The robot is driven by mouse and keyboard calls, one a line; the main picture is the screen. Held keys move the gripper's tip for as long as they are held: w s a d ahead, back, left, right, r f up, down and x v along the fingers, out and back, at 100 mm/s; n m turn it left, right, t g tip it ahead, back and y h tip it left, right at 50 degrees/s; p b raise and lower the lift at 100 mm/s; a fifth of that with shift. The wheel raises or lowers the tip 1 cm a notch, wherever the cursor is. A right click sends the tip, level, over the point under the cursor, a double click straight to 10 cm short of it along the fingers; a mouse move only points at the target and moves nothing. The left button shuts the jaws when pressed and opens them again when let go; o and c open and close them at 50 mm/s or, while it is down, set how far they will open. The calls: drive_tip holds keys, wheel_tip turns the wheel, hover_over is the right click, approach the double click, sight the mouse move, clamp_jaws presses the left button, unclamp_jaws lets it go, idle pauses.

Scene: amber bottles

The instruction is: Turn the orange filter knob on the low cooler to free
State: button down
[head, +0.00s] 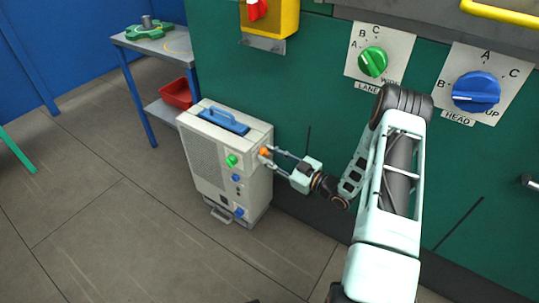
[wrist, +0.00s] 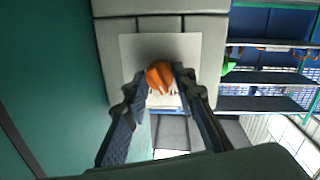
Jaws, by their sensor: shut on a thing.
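The low cooler (head: 221,175) is a beige box standing on the floor against the green machine wall. Its orange filter knob (head: 265,152) is on the side that faces my arm, near the top. In the wrist view the orange knob (wrist: 160,77) sits on a pale square plate (wrist: 190,50). My gripper (head: 268,157) reaches in from the right and is shut on the knob, one finger on each side. The fingertips also show in the wrist view (wrist: 160,82). The knob's pointer and the plate's markings cannot be made out.
The cooler also carries a green knob (head: 232,161), several blue knobs and a blue top handle (head: 223,121). A green LANE knob (head: 373,62) and a blue HEAD knob (head: 476,92) are on the wall above. A grey table (head: 170,45) with a red bin (head: 176,94) stands behind.

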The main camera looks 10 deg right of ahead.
drive_tip(key=m+p, duration=0.1)
drive_tip(key=m, duration=0.6)
drive_tip(key=shift+d+r+g+p, duration=0.1)
drive_tip(key=shift+g+p, duration=0.2)
drive_tip(key=m, duration=0.3)
drive_tip(key=shift+g+p, duration=0.3)
drive_tip(key=shift+m, duration=1.6)
drive_tip(key=c, duration=1.6)
unclamp_jaws()
drive_tip(key=shift+d, duration=0.1)
drive_tip(key=f+v, duration=0.1)
drive_tip(key=v, duration=1)
drive_tip(key=shift+s+d+r, duration=0.25)
drive_tip(key=shift+d+r, duration=0.15)
